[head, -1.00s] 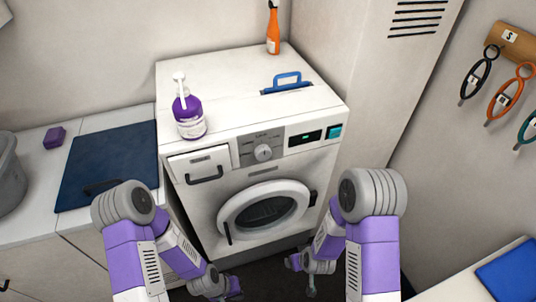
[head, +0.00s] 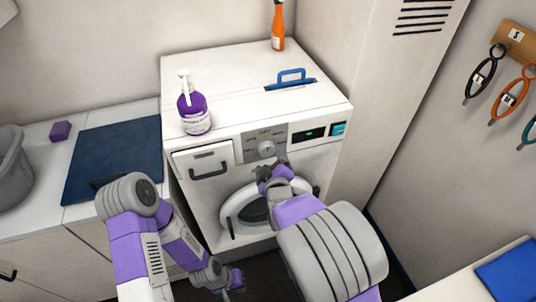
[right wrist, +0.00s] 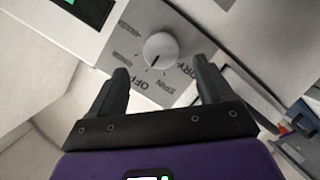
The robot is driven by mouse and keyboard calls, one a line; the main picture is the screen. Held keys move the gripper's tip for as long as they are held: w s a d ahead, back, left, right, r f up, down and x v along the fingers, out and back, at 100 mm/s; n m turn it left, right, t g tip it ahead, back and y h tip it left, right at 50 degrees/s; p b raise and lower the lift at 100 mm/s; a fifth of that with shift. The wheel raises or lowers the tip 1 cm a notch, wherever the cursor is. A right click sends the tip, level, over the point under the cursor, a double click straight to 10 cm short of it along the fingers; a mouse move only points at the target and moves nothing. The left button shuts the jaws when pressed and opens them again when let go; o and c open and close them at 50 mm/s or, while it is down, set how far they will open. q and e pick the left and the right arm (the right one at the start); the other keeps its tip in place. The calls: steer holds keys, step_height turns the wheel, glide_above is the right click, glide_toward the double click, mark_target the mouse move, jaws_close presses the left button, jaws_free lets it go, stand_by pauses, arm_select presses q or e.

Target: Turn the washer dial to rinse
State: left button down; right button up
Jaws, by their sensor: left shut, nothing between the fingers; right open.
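The washer (head: 205,225) stands against the back wall. Its round white dial (head: 266,148) sits on a grey panel at the front top. In the right wrist view the dial (right wrist: 160,48) shows between and beyond my fingers, with OFF, SPIN and DRY printed around it. My right gripper (head: 279,160) is open, just in front of and below the dial; no contact shows. My left gripper (head: 236,286) is shut and empty, low in front of the washer.
A purple pump bottle (head: 194,112), an orange bottle (head: 278,25) and a blue handle (head: 291,77) are on the washer top. The drawer handle (head: 209,170) is left of the dial. My right arm partly hides the round door (head: 230,208). A dark blue mat (head: 115,155) lies left.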

mark_target(267, 151)
steer(key=x, duration=0.5)
steer(key=c, duration=1)
steer(key=shift+b, duration=0.35)
